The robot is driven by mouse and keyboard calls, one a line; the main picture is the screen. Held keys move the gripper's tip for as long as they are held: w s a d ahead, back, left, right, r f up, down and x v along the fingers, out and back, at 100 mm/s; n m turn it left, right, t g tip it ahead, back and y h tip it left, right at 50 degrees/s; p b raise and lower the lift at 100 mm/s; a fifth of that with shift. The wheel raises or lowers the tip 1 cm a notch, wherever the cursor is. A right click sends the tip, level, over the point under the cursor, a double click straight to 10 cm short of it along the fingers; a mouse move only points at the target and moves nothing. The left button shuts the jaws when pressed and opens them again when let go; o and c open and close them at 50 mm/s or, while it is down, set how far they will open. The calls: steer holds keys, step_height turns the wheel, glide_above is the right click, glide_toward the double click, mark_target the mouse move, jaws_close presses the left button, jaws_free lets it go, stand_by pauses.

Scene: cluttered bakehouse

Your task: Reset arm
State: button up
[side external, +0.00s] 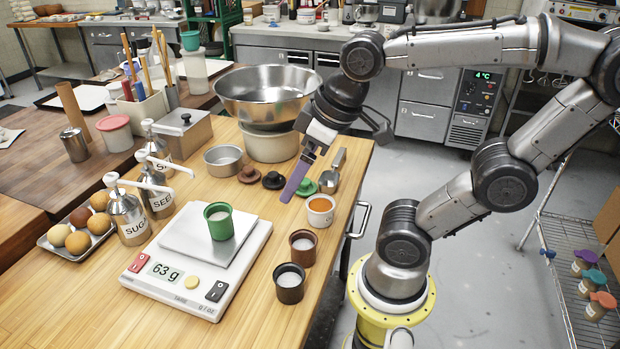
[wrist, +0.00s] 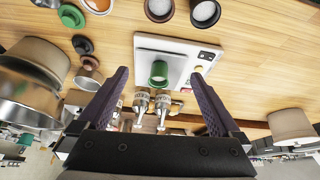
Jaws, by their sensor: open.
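My gripper (side external: 297,180) hangs in the air over the right part of the wooden table, beyond the scale. In the wrist view my gripper (wrist: 161,75) shows its two purple fingers wide apart with nothing between them. A green cup (side external: 219,228) with white contents stands upright on the scale (side external: 180,285), whose display reads 63 g. The cup also shows in the wrist view (wrist: 158,74), below and apart from the fingers.
A large steel bowl (side external: 267,95), dark lids (side external: 273,180), a scoop (side external: 332,172) and labelled dispensers (side external: 127,215) surround the scale. The front table area is clear.

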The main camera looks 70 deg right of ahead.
steer(key=shift+s+f+m+t, duration=0.2)
steer(key=shift+s+f, duration=0.15)
steer(key=shift+s, duration=0.3)
steer(key=shift+s+f+m+t, duration=0.1)
steer(key=shift+s+f+m, duration=0.15)
steer(key=shift+s, duration=0.35)
stand_by(2.9)
